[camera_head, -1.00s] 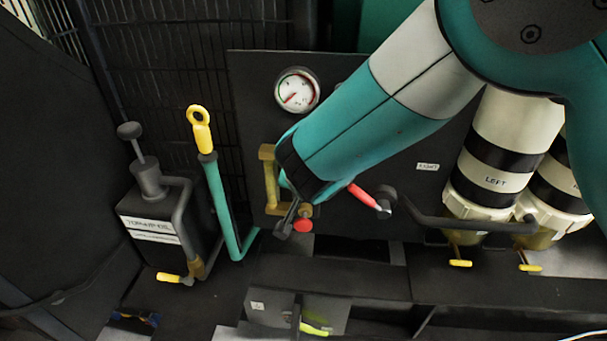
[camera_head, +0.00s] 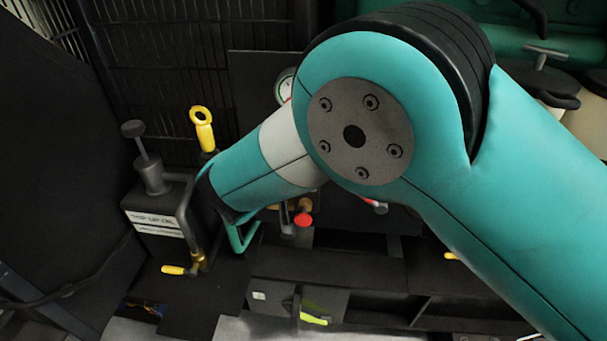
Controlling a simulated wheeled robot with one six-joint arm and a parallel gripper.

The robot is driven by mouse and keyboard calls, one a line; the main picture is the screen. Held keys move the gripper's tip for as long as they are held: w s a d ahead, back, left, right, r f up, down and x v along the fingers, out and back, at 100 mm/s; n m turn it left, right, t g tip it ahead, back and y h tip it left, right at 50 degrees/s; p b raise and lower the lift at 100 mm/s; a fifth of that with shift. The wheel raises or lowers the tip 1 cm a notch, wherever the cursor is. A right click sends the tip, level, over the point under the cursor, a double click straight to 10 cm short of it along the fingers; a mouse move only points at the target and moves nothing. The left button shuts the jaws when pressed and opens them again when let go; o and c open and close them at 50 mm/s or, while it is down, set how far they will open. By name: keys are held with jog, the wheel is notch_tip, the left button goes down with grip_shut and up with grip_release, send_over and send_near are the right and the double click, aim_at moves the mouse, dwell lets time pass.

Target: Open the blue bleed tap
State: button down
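I cannot make out a blue bleed tap for certain. A small patch with blue and orange (camera_head: 145,308) shows low at the left, too small and dark to identify. My teal and grey arm reaches across the view from the right, and its far end is by the teal upright handle. My gripper is not visible; it is hidden by the arm or too dark to make out. A red knob (camera_head: 303,220) on a small fitting shows just under my forearm.
A dark labelled tank (camera_head: 155,219) with a yellow-handled tap (camera_head: 173,270) stands at left. A yellow ring-topped lever (camera_head: 203,128) rises beside it. A gauge (camera_head: 285,86) is partly covered by my arm. A yellow-green lever (camera_head: 313,320) sits low at centre.

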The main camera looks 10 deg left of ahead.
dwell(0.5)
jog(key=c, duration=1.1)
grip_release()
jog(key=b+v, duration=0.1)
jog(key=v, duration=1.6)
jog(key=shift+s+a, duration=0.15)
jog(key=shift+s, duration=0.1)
